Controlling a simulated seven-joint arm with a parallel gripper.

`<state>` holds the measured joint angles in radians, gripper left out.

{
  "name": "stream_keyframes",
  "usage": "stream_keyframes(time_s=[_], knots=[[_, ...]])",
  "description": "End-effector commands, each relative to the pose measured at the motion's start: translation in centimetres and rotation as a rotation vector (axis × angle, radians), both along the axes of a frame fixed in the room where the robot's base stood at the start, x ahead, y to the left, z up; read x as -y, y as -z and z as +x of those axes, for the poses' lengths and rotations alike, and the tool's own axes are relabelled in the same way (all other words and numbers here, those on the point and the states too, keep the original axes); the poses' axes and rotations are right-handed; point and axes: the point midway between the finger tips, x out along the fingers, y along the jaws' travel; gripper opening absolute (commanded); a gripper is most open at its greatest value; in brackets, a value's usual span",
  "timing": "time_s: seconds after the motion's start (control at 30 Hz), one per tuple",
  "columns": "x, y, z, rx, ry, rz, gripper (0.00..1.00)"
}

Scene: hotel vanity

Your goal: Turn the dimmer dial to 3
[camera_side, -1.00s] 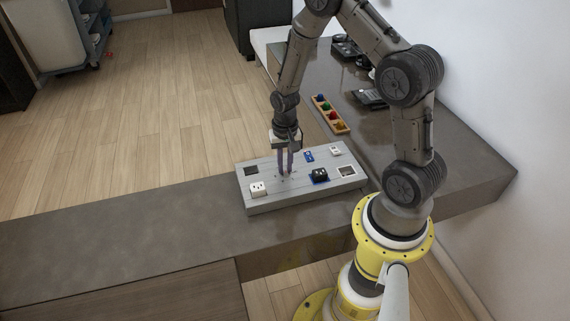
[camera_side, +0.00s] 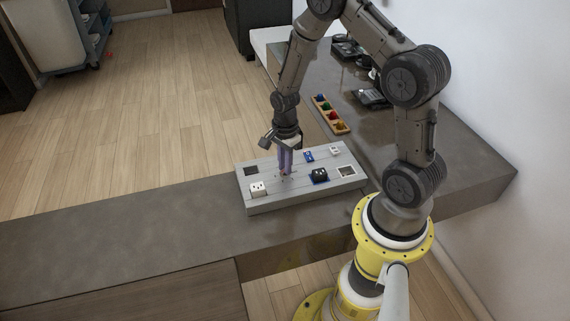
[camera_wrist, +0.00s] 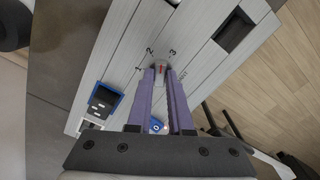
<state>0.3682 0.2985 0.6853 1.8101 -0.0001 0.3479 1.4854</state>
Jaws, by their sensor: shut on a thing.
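The dimmer dial (camera_wrist: 160,68) is a small light knob with a red pointer mark on the grey panel (camera_side: 262,203). The numbers 1, 2 and 3 are printed around it in the wrist view. The red mark points up in that view, roughly between 2 and 3; its exact heading is hard to tell. My gripper (camera_wrist: 161,74) has its two purple fingers shut on the dial, one on each side. In the side view my gripper (camera_side: 285,174) stands over the middle of the panel, pointing down, and its fingers hide the dial.
A wooden tray with coloured pieces (camera_side: 345,131) lies behind. The counter left of the panel (camera_side: 130,225) is clear.

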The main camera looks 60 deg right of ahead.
Motion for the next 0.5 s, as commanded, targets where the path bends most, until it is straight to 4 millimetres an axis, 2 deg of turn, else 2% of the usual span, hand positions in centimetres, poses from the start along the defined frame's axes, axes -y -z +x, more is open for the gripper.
stream_keyframes(time_s=[0.5], knots=[[-0.06,-0.12,0.03,-0.001,0.400,0.000,0.00]])
